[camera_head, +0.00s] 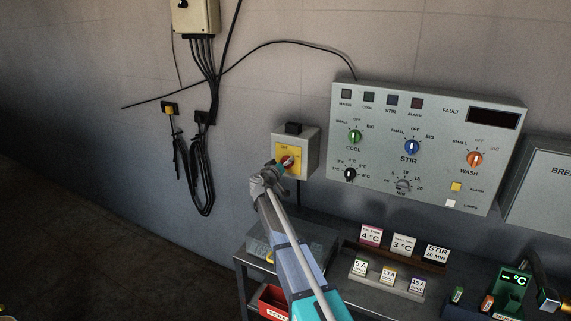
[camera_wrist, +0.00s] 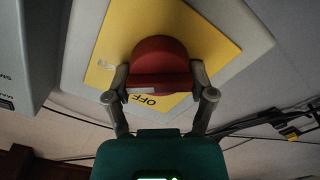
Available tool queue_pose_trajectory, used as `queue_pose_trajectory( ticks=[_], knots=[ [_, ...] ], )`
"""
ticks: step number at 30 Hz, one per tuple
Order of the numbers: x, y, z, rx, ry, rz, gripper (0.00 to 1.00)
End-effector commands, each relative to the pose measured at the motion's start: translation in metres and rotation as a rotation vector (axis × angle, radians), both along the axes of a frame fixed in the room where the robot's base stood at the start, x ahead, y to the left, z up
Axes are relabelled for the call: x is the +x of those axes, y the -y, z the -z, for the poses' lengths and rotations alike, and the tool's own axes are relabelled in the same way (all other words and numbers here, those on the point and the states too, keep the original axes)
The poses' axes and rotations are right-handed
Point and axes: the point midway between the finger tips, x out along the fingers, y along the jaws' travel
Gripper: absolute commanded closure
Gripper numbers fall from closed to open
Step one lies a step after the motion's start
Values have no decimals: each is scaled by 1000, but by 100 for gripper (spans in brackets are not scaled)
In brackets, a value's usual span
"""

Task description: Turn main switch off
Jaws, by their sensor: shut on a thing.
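The main switch is a red rotary knob (camera_wrist: 160,65) on a yellow plate (camera_wrist: 205,30) with ON and OFF labels, seen close in the wrist view. In the head view it sits on a grey wall box (camera_head: 309,150) left of the control panel, with the yellow plate (camera_head: 284,151) showing. My gripper (camera_wrist: 160,85) has one finger on each side of the knob's grip bar and is shut on it. In the wrist view the bar lies across the picture, with the OFF label just below it. In the head view my gripper (camera_head: 278,169) partly covers the knob.
A grey control panel (camera_head: 440,120) with several knobs is on the wall to the right. Below it a bench holds label cards (camera_head: 403,244) and a red bin (camera_head: 270,300). Black cables (camera_head: 205,190) hang on the wall to the left.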

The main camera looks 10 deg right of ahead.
Motion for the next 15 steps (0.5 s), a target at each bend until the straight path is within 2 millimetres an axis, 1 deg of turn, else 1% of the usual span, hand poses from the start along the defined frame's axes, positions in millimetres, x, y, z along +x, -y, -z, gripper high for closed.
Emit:
queue_pose_trajectory(
  ticks=[15],
  knots=[
    [1, 1, 2, -398, -289, 3, 76]
  ],
)
